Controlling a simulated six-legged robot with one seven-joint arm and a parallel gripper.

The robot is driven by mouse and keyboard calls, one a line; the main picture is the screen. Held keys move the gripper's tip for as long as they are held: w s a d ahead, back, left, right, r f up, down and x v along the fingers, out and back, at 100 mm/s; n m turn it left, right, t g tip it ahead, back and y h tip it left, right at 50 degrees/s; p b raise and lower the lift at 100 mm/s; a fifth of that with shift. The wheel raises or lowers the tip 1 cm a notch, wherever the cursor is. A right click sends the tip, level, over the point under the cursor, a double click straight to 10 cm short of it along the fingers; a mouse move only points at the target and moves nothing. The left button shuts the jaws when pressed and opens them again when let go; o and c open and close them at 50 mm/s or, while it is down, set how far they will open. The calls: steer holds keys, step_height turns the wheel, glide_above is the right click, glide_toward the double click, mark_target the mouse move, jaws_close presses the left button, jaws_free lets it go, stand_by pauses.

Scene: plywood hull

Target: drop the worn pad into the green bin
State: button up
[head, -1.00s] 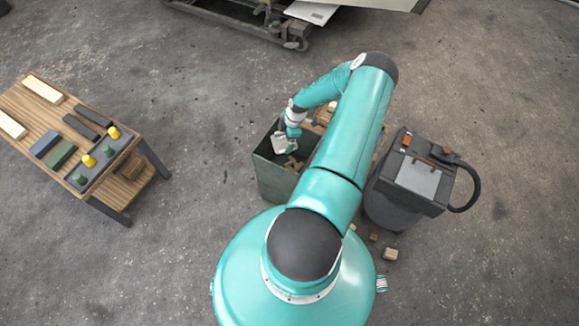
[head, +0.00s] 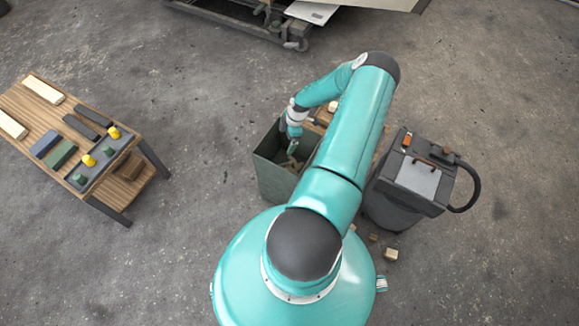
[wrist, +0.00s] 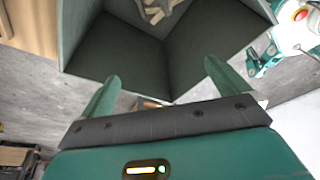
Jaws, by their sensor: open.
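The green bin (head: 276,180) is a square, open-topped, dull green box in front of my body in the head view. Its dark inner walls (wrist: 125,45) fill the top of the wrist view, with pale wood-coloured scraps (wrist: 155,8) lying inside. My gripper (wrist: 161,72) is open, its two green fingers wide apart with nothing between them. In the head view my gripper (head: 293,146) is over the bin's opening, pointing down. I cannot make out the worn pad in either current view; part of the bin's inside is hidden.
A wooden bench (head: 115,188) with several blocks, dark strips and a tray of yellow and green pieces stands at left. A dark wheeled machine (head: 405,190) with a hose stands right of my arm. Small wood blocks (head: 391,254) lie on the floor. Floor between bench and bin is clear.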

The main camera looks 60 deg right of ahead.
steer(key=v, duration=1.2)
